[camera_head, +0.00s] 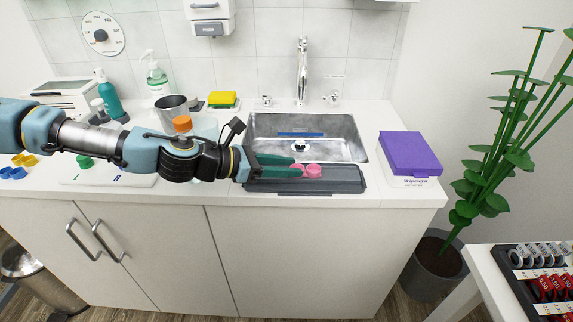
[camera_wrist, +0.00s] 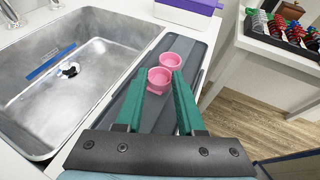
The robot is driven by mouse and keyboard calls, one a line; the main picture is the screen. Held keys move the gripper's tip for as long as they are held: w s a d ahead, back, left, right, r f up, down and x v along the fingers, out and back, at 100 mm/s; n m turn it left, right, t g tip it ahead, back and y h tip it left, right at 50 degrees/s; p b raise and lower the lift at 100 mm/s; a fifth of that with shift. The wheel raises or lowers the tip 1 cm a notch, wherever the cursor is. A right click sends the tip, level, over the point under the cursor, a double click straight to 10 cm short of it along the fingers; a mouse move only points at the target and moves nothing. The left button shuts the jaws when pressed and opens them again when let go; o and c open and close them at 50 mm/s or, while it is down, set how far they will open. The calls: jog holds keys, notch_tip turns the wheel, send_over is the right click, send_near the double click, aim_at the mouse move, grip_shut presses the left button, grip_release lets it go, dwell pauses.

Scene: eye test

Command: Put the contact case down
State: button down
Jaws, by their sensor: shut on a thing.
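A pink contact case (camera_head: 313,171) with two round open cups is held between the green fingertips of my gripper (camera_head: 297,167). In the wrist view the pink case (camera_wrist: 170,60) shows one cup between the tips and the other beyond them. My gripper (camera_wrist: 160,80) is shut on the near cup. The case is over the dark grey tray (camera_head: 340,184) in front of the sink. I cannot tell whether it touches the tray.
The sink (camera_head: 345,150) lies just behind the tray, with a blue strip inside. A purple-lidded box (camera_head: 410,153) stands right of the tray. Bottles, a metal cup (camera_head: 172,108) and a yellow sponge (camera_head: 222,98) stand behind my arm. The tray's right part is clear.

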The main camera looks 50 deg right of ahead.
jog(key=c, duration=0.5)
grip_release()
jog(key=b+v, duration=0.2)
jog(key=v, duration=1)
